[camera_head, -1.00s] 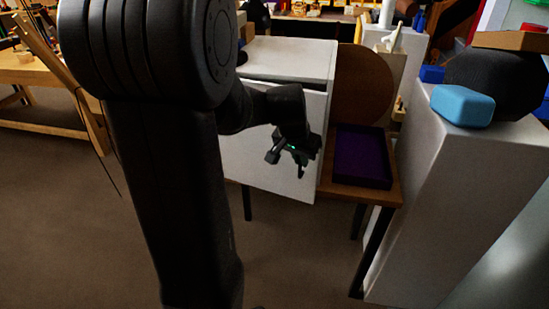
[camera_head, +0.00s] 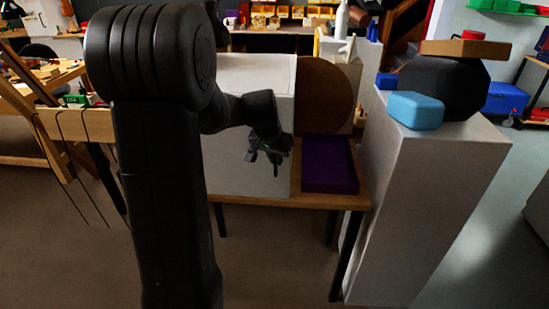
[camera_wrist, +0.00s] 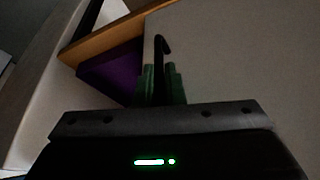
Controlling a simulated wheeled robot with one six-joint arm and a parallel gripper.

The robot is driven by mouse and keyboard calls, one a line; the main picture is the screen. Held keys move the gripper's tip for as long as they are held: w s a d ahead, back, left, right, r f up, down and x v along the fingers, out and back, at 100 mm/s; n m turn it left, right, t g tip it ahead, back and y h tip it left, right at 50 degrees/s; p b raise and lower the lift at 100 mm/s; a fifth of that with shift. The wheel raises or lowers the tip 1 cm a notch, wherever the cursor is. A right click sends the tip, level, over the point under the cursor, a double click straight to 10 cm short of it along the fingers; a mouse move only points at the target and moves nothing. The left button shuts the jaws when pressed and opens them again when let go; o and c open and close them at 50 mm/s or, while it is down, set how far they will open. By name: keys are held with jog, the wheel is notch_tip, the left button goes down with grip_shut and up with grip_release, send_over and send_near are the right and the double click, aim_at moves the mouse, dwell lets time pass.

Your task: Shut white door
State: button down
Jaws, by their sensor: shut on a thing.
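The white door (camera_head: 235,170) is the front of a white cabinet (camera_head: 262,72) on a wooden table in the head view. It looks flush or nearly flush with the cabinet; my arm hides its left part. My gripper (camera_head: 268,155) is at the door's right side, in front of its face. In the wrist view the green fingertips of my gripper (camera_wrist: 161,85) are shut on a thin black hooked piece, which looks like the door handle (camera_wrist: 161,46). The pale door face fills the right of that view.
A purple tray (camera_head: 330,172) and a round brown board (camera_head: 322,95) are right of the cabinet. A tall white pedestal (camera_head: 415,190) with a blue block (camera_head: 415,110) stands further right. A wooden bench (camera_head: 75,125) is at left. The floor in front is clear.

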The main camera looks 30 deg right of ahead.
jog(key=c, duration=1.5)
grip_release()
jog(key=shift+w+d+r, duration=0.15)
jog(key=shift+w+d, duration=0.1)
jog(key=shift+d, duration=0.15)
jog(key=shift+a, duration=0.1)
jog(key=v, duration=1.3)
jog(key=shift+s+a+r, duration=0.1)
jog(key=shift+a+r, duration=0.1)
jog(key=shift+a, duration=0.05)
jog(key=shift+f, duration=0.1)
jog(key=x, duration=1.3)
jog(key=shift+d+f, duration=0.25)
jog(key=shift+a, duration=0.1)
